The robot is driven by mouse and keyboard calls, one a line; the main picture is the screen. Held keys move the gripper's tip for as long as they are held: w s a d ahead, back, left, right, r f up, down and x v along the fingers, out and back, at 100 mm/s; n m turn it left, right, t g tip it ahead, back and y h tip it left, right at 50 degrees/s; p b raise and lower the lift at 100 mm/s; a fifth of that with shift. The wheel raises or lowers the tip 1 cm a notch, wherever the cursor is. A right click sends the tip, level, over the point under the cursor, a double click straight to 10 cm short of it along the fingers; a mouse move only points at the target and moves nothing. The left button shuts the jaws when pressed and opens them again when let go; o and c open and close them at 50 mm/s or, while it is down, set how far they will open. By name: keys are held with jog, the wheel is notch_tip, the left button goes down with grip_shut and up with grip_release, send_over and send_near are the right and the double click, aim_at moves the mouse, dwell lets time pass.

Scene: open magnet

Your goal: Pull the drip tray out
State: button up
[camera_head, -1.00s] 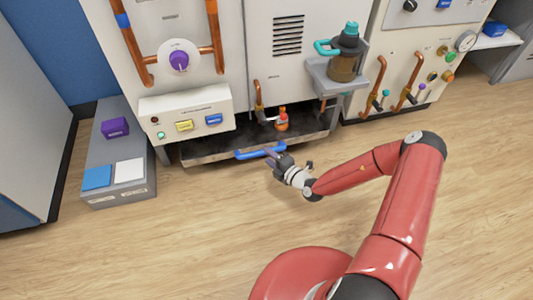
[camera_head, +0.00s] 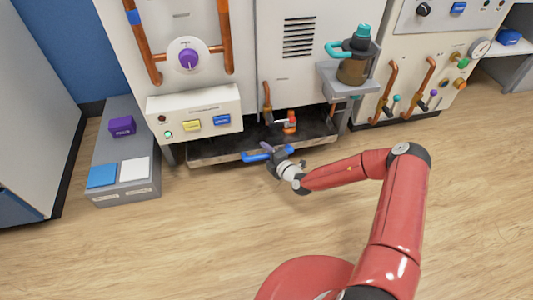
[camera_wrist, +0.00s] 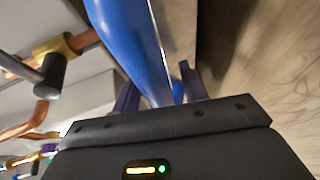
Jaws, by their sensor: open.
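The drip tray (camera_head: 225,157) is a shallow dark tray with a light front edge, low under the white cabinet. Its blue bar handle (camera_head: 254,157) sits on the front. My gripper (camera_head: 276,151) is at the right part of this handle, with its fingers apart. In the wrist view the blue handle (camera_wrist: 135,45) runs down between the two dark fingers of my gripper (camera_wrist: 160,88). The handle's right end is hidden by the gripper in the head view. Whether a finger touches the handle I cannot tell.
A red-orange valve (camera_head: 290,122) and copper pipes stand above the tray. A brown canister with a teal cap (camera_head: 354,66) sits on a bracket at the right. A grey low box (camera_head: 125,188) stands left of the tray. The wooden floor (camera_head: 200,235) in front is clear.

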grip_shut()
jog(key=shift+s, duration=0.15)
jog(key=s+d+p, duration=0.2)
jog(key=s+p, duration=0.2)
jog(key=s, duration=0.5)
jog(key=s+d+p, duration=0.3)
jog(key=s+p, duration=0.2)
jog(key=s, duration=0.4)
jog(key=shift+d, duration=0.1)
grip_release()
